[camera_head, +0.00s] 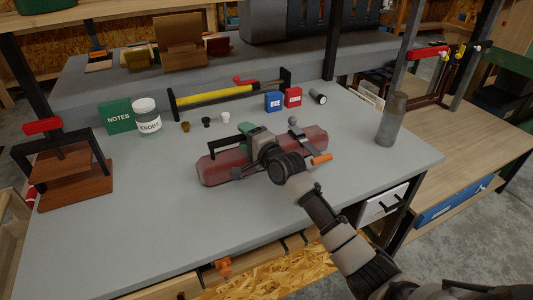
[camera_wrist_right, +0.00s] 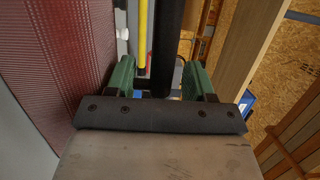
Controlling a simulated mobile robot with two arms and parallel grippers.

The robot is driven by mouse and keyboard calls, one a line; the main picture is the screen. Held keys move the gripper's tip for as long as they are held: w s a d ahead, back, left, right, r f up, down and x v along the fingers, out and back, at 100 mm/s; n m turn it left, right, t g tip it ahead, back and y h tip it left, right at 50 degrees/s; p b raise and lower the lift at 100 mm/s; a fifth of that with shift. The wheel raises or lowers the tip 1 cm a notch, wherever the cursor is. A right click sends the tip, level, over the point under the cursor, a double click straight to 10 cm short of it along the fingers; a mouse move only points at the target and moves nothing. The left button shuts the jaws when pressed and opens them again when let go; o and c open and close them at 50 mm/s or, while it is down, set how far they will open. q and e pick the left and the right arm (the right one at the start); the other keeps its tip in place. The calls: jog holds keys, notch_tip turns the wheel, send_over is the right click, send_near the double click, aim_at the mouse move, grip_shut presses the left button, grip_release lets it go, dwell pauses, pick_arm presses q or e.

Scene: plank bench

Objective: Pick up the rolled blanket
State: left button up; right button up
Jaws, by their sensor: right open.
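The rolled blanket (camera_head: 212,171) is a dark red roll lying across the middle of the grey bench, with a strap and a black carrying handle (camera_head: 224,146) on it. In the right wrist view the blanket's red woven side (camera_wrist_right: 55,50) fills the left. My right gripper (camera_head: 243,150) is over the blanket and hides part of its middle. In the wrist view its green fingers (camera_wrist_right: 160,78) are apart, with a black bar (camera_wrist_right: 168,40), seemingly the handle, between them. I cannot tell whether they touch it. My left gripper is not in view.
A jar (camera_head: 146,115) and green notes box (camera_head: 116,117) are left, a grey bottle (camera_head: 391,120) right.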

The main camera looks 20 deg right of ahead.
jog(key=shift+w, duration=0.2)
grip_shut()
jog(key=shift+r, duration=0.15)
dwell(0.4)
